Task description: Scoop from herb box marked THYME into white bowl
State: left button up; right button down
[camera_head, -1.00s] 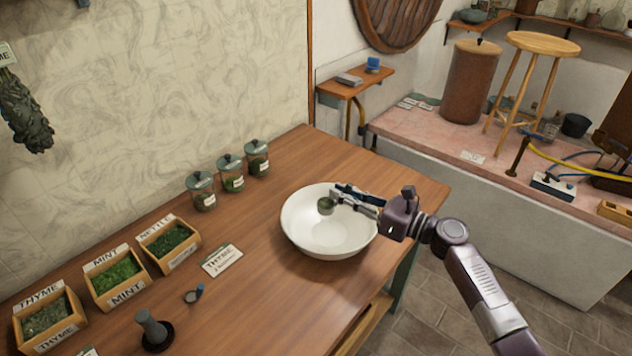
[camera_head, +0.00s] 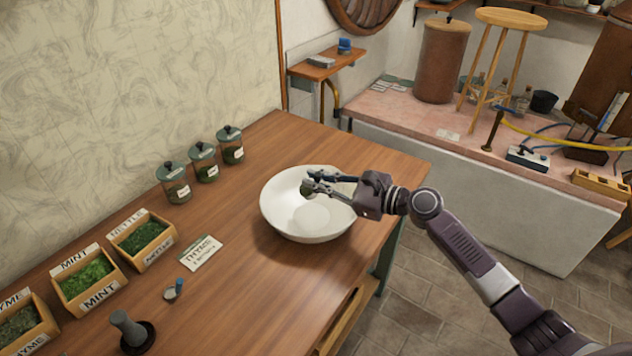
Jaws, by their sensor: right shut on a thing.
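The white bowl (camera_head: 275,215) stands upright near the right edge of the wooden table. My right gripper (camera_head: 330,182) is over the bowl, shut on a small scoop (camera_head: 308,188). The scoop's head is above the bowl's inside and looks turned on its side; I cannot tell how much herb is in it. The bowl's visible inside looks white, with no clear herb in it. The herb box marked THYME (camera_head: 42,336) is at the lower left, partly cut off by the picture's edge, with grey-green herb inside. My left gripper is not in view.
Boxes marked MINT (camera_head: 101,297) and NETTLE (camera_head: 158,250) stand beside the thyme box. Several lidded jars (camera_head: 204,163) line the wall side. A THYME card (camera_head: 201,253), a small blue-tipped item (camera_head: 175,291) and a dark pestle-like object (camera_head: 133,331) are on the table.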

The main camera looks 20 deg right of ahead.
jog(key=shift+r+n+h+p, duration=0.3)
jog(key=shift+n+p, duration=0.1)
jog(key=shift+n, duration=0.2)
jog(key=n+h+p, duration=0.1)
jog(key=n+p, duration=0.1)
jog(key=shift+a+p, duration=0.1)
jog(key=shift+p, duration=0.25)
jog(key=shift+f+n+h+p, duration=0.15)
jog(key=shift+n+h+p, duration=0.15)
jog(key=shift+n+p, duration=0.5)
jog(key=shift+f, duration=0.15)
